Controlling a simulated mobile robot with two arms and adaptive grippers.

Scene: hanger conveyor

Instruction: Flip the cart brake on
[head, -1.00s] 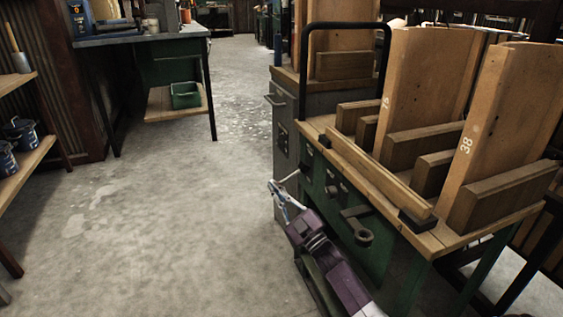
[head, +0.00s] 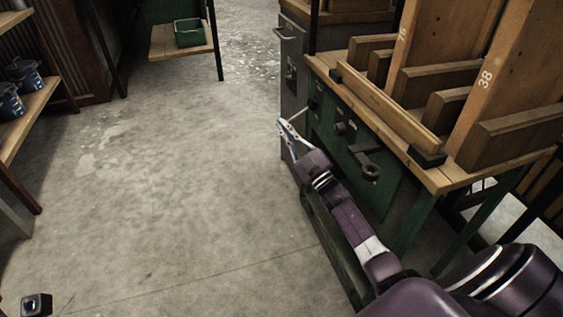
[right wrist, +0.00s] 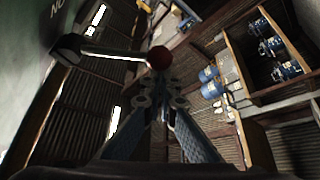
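The cart (head: 435,184) has a green body and a plank top, at the right of the head view. A thin pale lever sticks out from its front face; its mount (head: 312,104) is on the upper left of that face. In the right wrist view the lever (right wrist: 112,51) runs from a dark pivot at left to a red ball knob (right wrist: 158,58). My right gripper (head: 284,124) is beside the cart's front at the lever's outer end. Its fingertips (right wrist: 160,101) are parted with a gap, just short of the knob, holding nothing visible.
A dark handle (head: 367,163) juts from the cart's front right of the lever. Wooden dividers (head: 482,75) stand on top. A grey cabinet (head: 293,75) stands behind. A shelf with blue pots (head: 22,73) is at left. The concrete floor between is clear.

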